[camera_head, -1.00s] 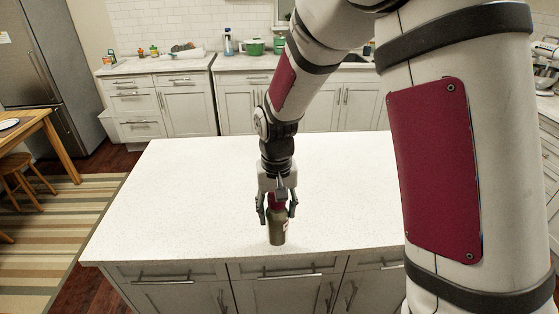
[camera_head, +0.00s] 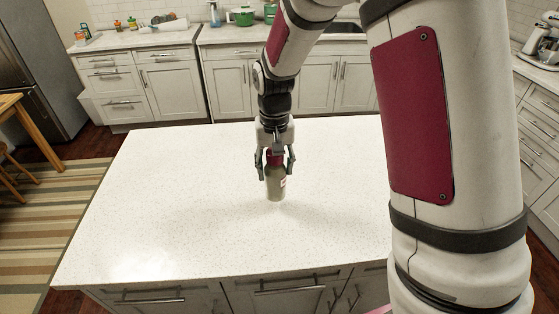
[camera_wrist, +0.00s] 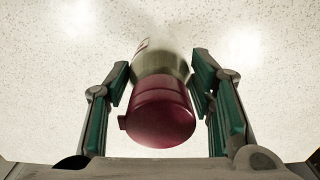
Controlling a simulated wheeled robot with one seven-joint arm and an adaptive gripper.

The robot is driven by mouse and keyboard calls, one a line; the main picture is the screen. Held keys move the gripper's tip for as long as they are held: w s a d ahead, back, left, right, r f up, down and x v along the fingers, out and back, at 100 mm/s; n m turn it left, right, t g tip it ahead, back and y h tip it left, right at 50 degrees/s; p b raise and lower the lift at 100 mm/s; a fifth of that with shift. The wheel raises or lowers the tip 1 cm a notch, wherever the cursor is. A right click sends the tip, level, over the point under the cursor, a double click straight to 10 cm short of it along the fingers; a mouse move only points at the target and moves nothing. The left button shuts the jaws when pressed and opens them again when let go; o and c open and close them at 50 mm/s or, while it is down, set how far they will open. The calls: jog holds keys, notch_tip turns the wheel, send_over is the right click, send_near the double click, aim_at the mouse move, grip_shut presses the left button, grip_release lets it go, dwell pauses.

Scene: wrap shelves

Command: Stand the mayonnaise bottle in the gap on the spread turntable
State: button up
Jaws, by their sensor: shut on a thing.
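The bottle, with a dark red cap and a pale olive body (camera_head: 275,188), is upright in my gripper (camera_head: 275,165) over the white island counter. In the wrist view its red cap (camera_wrist: 158,112) sits between the two fingers (camera_wrist: 167,90), which are shut on it. A piece of a label shows on its side. A faint shadow lies on the counter below it, and I cannot tell whether its base touches. I cannot make out a turntable; the far left counter holds small bottles (camera_head: 117,23), too small to tell what they stand on.
The white island top (camera_head: 160,220) is otherwise bare around the bottle. Back counters (camera_head: 135,38) carry a tray (camera_head: 150,27) and a green pot (camera_head: 243,15). A wooden table (camera_head: 25,125) stands at the left, with a striped rug (camera_head: 60,200) on the floor.

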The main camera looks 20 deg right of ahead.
jog(key=w+d+f+p, duration=0.1)
jog(key=w+d+f, duration=0.2)
jog(key=w, duration=0.3)
jog(key=shift+f, duration=0.55)
jog(key=shift+f, duration=0.1)
jog(key=o, duration=1.5)
